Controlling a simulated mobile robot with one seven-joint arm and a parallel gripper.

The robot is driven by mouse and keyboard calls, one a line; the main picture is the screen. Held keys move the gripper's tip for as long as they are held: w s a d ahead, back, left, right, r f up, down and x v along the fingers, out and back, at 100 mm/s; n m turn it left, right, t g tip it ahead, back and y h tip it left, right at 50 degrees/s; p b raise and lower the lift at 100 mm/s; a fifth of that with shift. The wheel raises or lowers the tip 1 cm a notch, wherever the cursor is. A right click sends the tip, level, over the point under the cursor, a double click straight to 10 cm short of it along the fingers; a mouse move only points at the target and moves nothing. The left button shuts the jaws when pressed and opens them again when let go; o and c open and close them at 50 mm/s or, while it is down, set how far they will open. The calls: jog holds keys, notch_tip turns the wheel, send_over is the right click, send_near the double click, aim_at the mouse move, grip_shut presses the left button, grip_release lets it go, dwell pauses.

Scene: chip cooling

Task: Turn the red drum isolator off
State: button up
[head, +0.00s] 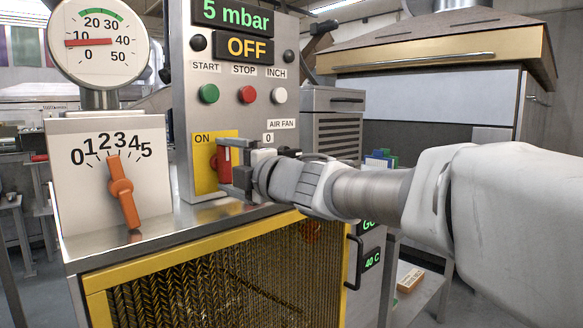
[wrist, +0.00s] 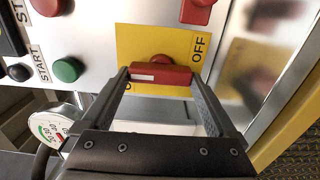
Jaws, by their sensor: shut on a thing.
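The red drum isolator handle (head: 223,160) sits on a yellow plate (head: 203,177) on the grey control panel. In the wrist view the handle (wrist: 160,74) spans between my two fingertips, with a white mark on its left end, toward the ON side. OFF is printed at the plate's right in the wrist view; ON is partly hidden by a finger. In the head view the handle stands roughly upright. My gripper (head: 240,168) is shut on the handle, reaching in from the right and hiding part of it; it also shows in the wrist view (wrist: 160,78).
START (head: 209,93), STOP (head: 247,94) and INCH (head: 279,95) buttons sit above. The display (head: 248,47) reads OFF. An orange dial (head: 123,190) and a gauge (head: 97,42) stand left. A red part (wrist: 197,11) lies close above the plate in the wrist view.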

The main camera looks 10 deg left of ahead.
dwell(0.4)
jog(key=o, duration=1)
jog(key=shift+s+d, duration=0.1)
jog(key=p+v, duration=0.3)
jog(key=v, duration=1.4)
jog(key=shift+s, duration=0.15)
